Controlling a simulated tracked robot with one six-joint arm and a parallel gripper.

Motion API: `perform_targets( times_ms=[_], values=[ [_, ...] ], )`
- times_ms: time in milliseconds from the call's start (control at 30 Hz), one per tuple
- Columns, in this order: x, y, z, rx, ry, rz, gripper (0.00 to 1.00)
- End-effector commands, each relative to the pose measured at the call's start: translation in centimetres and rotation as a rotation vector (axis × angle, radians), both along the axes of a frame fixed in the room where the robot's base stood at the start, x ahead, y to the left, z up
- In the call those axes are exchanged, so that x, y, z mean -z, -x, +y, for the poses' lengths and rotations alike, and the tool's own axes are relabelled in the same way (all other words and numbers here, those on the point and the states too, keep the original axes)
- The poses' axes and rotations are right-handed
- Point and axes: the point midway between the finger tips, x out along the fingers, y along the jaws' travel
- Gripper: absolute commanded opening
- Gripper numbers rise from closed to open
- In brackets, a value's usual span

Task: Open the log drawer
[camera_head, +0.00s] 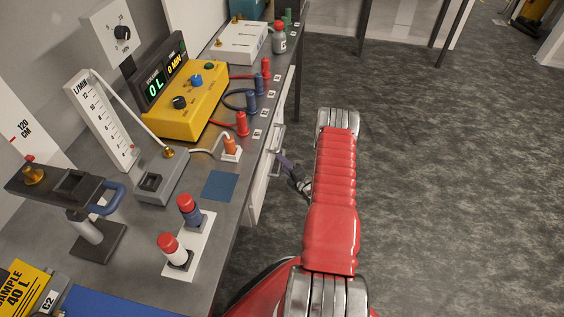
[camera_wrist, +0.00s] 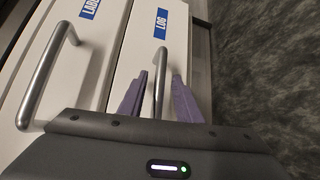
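The log drawer's white front (camera_wrist: 135,45) bears a blue LOG label (camera_wrist: 161,24) in the wrist view. Its metal bar handle (camera_wrist: 161,62) runs down the picture between the two purple fingers of my gripper (camera_wrist: 159,78). The fingers are apart, one on each side of the handle, with a visible gap on both sides. The handle's lower end is close to the gripper body. In the head view my gripper (camera_head: 286,162) is at the bench's drawer side, partly hidden by my red arm. The drawer looks shut.
A second drawer (camera_wrist: 100,50) with its own bar handle (camera_wrist: 52,75) lies left of the log drawer. The bench top (camera_head: 222,215) above holds a yellow meter box (camera_head: 190,112) and several colored plugs. The carpet (camera_head: 440,160) to the right is clear.

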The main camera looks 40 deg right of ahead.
Motion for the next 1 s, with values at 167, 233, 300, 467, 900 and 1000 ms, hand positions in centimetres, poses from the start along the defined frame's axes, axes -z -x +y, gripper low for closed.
perform_targets(
  times_ms=[167, 233, 300, 467, 900, 1000],
  values=[
    [0.06, -0.58, -0.11, 0.001, -0.001, 0.0, 0.31],
    [0.07, -0.58, -0.11, 0.001, -0.001, 0.0, 0.31],
    [0.07, -0.57, -0.11, 0.001, -0.001, 0.0, 0.31],
    [0.07, -0.56, -0.1, 0.001, -0.001, 0.0, 0.24],
    [0.12, -0.52, -0.08, 0.001, -0.001, 0.001, 0.0],
    [0.15, -0.52, -0.07, 0.001, -0.001, 0.002, 0.0]
  ],
)
